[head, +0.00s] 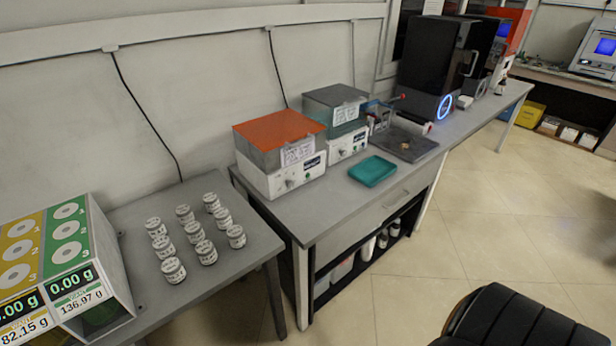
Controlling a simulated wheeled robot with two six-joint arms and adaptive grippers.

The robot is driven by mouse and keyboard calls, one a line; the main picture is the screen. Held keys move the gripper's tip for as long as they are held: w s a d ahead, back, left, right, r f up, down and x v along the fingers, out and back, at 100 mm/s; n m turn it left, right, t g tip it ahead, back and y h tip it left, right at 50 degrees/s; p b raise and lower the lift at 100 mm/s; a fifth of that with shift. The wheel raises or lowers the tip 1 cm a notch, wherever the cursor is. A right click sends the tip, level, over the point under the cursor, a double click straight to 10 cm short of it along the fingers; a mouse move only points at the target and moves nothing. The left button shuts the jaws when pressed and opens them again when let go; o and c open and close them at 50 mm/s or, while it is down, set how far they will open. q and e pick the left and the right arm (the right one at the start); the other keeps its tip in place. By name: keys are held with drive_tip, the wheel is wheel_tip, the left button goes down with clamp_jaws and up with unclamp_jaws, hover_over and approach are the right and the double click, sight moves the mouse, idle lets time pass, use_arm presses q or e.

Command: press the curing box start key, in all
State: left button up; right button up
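Two lidded boxes with white control bases stand on the middle bench. The nearer box (280,152) has an orange lid, a paper label and a small knob or key on its white front. The farther box (336,120) has a grey lid, a teal body and a small dark green spot on its white front (348,146). I cannot tell from the picture which one is the curing box, and the keys are too small to read. Neither of my grippers is in view.
Several small labelled jars (194,238) stand on the left table. A scale rack (60,262) is at the left edge. A teal tray (372,171) lies by the boxes. A black machine (430,62) stands farther back. A black padded seat (520,318) is at lower right; floor between is clear.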

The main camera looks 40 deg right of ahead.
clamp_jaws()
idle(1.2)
